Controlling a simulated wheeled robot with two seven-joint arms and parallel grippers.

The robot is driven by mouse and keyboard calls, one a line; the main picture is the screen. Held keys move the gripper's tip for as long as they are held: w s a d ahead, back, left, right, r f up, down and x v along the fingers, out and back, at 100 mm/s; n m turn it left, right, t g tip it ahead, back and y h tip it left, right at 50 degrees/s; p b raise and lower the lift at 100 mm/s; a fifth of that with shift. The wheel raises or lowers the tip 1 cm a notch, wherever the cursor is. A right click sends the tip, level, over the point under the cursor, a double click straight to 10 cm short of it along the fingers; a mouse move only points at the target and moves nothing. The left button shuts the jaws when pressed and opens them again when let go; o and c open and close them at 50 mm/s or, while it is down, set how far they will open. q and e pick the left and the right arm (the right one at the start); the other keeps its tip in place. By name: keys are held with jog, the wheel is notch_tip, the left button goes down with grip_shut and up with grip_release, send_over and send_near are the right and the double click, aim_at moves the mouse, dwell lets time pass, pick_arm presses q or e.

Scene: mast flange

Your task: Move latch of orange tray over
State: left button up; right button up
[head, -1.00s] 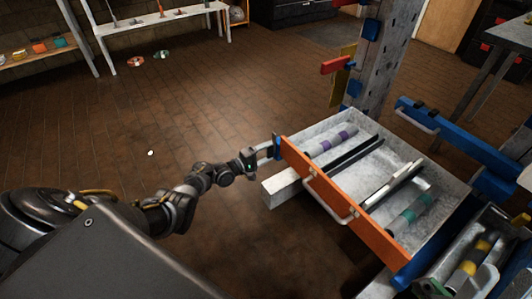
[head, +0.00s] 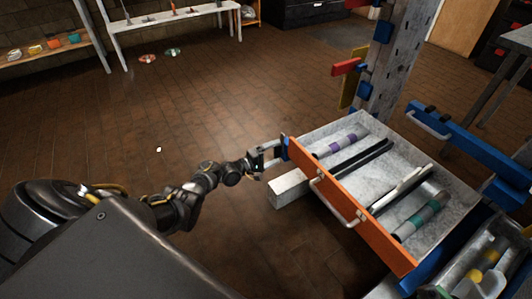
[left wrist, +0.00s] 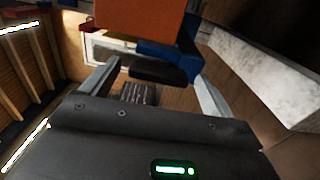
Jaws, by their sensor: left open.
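The orange-fronted tray (head: 345,202) is a grey open tray with a metal handle on its orange face. A blue latch piece (head: 285,148) sits at the left end of that face. In the left wrist view the blue latch (left wrist: 170,55) shows below the orange panel (left wrist: 150,20), with a dark bar (left wrist: 160,74) at its lower end. My left gripper (head: 272,151) is at the latch. Its two fingers (left wrist: 155,88) are spread, one on each side of the dark bar. I cannot tell whether either finger touches it. My right gripper is out of view.
A grey beam (head: 288,187) juts out under the tray near my left gripper. The perforated mast (head: 400,60) rises behind the tray. A blue bar with a handle (head: 435,122) is at the right. A second bin (head: 485,265) is at the lower right.

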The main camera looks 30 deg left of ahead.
pick_arm(q)
jog(key=p+v, duration=0.3)
jog(key=v, duration=0.7)
jog(key=shift+s, duration=0.2)
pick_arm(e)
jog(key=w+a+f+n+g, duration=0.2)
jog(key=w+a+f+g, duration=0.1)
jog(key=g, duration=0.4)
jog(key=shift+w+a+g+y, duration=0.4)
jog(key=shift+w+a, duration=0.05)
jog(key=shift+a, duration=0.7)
pick_arm(q)
jog(key=shift+a, duration=0.15)
